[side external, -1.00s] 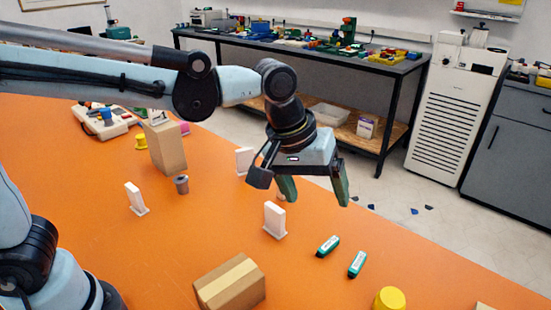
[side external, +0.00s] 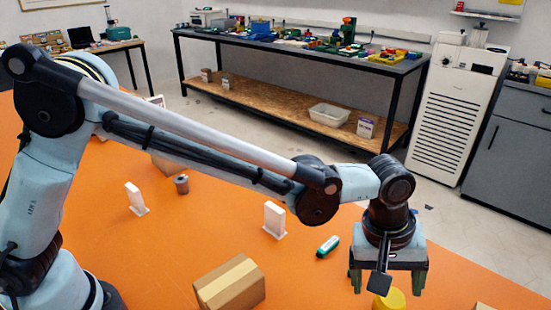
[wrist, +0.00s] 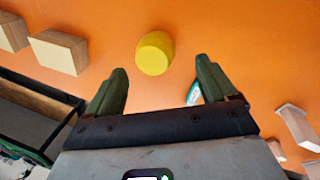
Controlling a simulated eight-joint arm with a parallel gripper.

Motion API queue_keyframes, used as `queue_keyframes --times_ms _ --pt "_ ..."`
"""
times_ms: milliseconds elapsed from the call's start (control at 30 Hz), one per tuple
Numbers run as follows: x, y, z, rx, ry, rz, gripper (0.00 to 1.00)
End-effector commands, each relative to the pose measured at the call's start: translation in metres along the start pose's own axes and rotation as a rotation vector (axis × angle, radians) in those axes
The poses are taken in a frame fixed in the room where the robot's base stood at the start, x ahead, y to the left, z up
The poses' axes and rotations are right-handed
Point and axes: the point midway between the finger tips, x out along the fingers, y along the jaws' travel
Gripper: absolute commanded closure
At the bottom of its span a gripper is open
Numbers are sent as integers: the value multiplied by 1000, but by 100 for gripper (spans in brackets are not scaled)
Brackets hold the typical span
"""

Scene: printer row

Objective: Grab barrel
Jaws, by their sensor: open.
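A short yellow cylinder (side external: 392,300), the most barrel-like thing near my gripper, stands on the orange table at the front right in the side view. Its top is partly hidden behind my gripper. In the wrist view the yellow cylinder (wrist: 155,53) shows whole, just beyond the fingertips and roughly centred between them. My gripper (side external: 388,286) points down over it, with its green fingers spread. In the wrist view my gripper (wrist: 160,73) is open with nothing between the fingers.
A cardboard box (side external: 230,284), white upright pieces (side external: 274,220) and a grey-brown pot (side external: 181,184) stand farther left. Tan blocks (wrist: 58,52) lie left in the wrist view.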

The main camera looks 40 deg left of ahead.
Motion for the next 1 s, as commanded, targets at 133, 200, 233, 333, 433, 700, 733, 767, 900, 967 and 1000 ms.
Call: queue_keyframes --times_ms 133,200,233,333,433,700,733,767,900,967,1000 --pt "9 1 1 1 0 0 15" --pt "15 2 2 2 0 0 15" --pt "20 2 2 2 0 0 15" --pt "34 5 5 3 0 0 15" --pt "46 5 5 2 0 0 15" --pt "57 5 5 1 0 0 15" --pt "57 5 5 1 0 0 15" --pt "57 5 5 1 0 0 15" --pt "57 5 5 1 0 0 27" --pt "57 5 4 1 0 0 36" --pt "57 5 4 1 0 0 42"
